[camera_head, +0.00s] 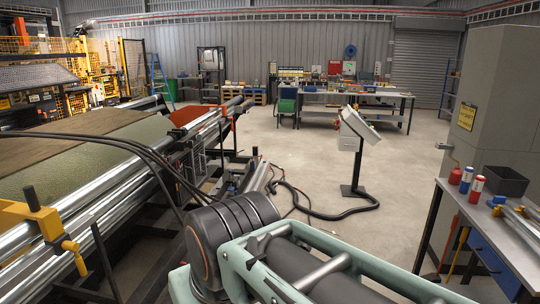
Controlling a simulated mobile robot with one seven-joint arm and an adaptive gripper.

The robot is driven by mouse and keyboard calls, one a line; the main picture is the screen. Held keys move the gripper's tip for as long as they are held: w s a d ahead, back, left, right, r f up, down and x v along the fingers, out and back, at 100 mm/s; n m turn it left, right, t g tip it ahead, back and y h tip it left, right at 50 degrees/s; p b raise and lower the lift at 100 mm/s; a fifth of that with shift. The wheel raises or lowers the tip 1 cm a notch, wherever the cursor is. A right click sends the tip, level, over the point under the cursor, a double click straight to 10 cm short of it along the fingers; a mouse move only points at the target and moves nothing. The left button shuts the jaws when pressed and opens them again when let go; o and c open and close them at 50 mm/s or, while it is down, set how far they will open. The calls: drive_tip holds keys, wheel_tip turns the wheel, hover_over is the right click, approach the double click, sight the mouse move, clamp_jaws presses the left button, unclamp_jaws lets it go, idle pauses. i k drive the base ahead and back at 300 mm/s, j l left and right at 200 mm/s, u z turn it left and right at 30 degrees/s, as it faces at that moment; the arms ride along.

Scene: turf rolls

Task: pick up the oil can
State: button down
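A small red can (455,176) stands at the left back of the workbench at the right. A thin bent spout appears to rise from it up and to the left, so it looks like the oil can. It is small in the picture, and its lower part is hard to make out. Parts of my arm fill the bottom middle, well left of the can. My gripper is not in view, and nothing is seen touching the can.
The workbench (515,240) also holds a blue-and-red bottle (466,181), a red-and-white can (476,190), a dark open bin (505,181) and metal tools. A grey cabinet (505,110) stands behind. A control stand (354,150) and cables are left; a roller machine (90,190) is farther left.

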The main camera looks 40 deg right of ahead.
sight(454, 177)
drive_tip(key=z, duration=2.45)
drive_tip(key=u, duration=2.4)
drive_tip(key=z, duration=0.5)
drive_tip(key=i+l+z, duration=0.25)
drive_tip(key=z, duration=0.25)
drive_tip(key=i+l+z, duration=0.25)
drive_tip(key=z, duration=0.25)
